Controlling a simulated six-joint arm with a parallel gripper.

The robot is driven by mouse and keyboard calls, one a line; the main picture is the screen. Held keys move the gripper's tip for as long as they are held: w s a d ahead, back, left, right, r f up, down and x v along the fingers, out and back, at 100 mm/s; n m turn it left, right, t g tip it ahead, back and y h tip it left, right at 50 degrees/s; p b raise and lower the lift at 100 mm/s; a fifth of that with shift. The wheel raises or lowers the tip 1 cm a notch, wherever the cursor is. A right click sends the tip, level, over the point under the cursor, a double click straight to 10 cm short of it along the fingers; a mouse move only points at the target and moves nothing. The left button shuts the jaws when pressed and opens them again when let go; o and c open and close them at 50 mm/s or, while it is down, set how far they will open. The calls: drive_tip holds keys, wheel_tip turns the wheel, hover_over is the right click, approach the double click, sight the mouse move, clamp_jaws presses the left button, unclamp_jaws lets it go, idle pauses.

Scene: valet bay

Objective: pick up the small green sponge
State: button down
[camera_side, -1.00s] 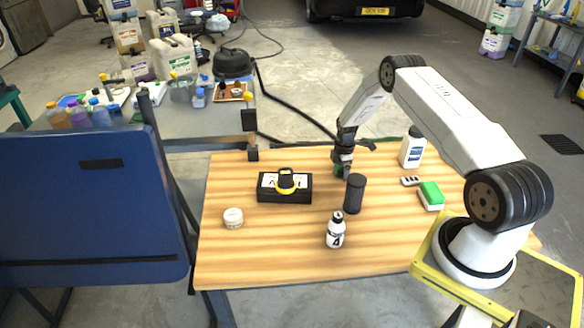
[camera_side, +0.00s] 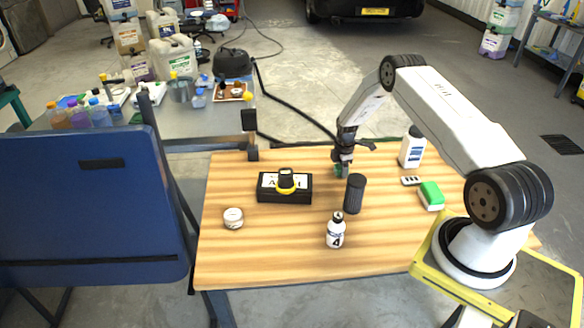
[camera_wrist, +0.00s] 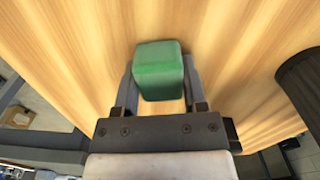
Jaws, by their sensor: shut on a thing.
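The small green sponge (camera_wrist: 160,70) is a green block between my two fingers in the wrist view. In the side view, the sponge (camera_side: 340,171) is a small patch of green under my fingertips, near the back edge of the wooden table. My gripper (camera_side: 342,165) points down and is shut on it, one finger on each side. The gripper (camera_wrist: 160,84) also shows in the wrist view. I cannot tell whether the sponge touches the table or is just above it.
A dark cylinder (camera_side: 354,194) stands just in front of my gripper. A white bottle (camera_side: 412,148) and a green-and-white block (camera_side: 431,196) are to the right. A black box (camera_side: 270,195), a small jar (camera_side: 233,218) and a bottle (camera_side: 336,232) stand left and front.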

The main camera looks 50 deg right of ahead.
drive_tip(key=shift+r, duration=4.95)
drive_tip(key=shift+r, duration=0.1)
